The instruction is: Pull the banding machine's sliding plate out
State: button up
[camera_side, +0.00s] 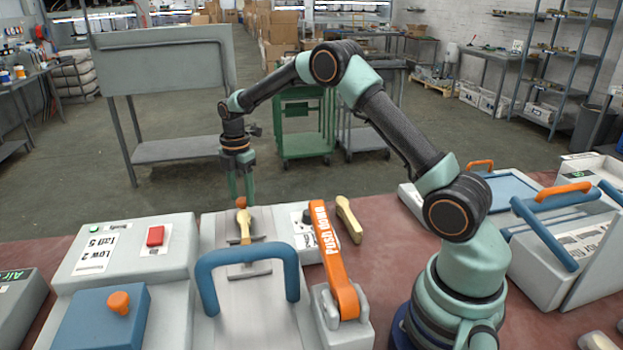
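The middle machine has a grey plate (262,313) with a blue arched handle (247,253) across its front. No readable label marks it as the banding machine, and I cannot tell how far its plate is slid. My gripper (242,196) points down at the plate's far end. Its two green fingers are apart, with a small orange-brown knob (241,202) at or just below their tips. I cannot tell whether they touch it.
An orange "Push down" lever (333,255) stands right of the plate. A control box (125,245) with green and red buttons is at left. Another blue-handled machine (565,245) is at right.

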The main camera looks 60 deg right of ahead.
jog(key=shift+o, duration=0.5)
notch_tip(320, 180, up, 12)
dwell(0.4)
jog(key=shift+s+r, duration=0.1)
jog(key=shift+r, duration=0.05)
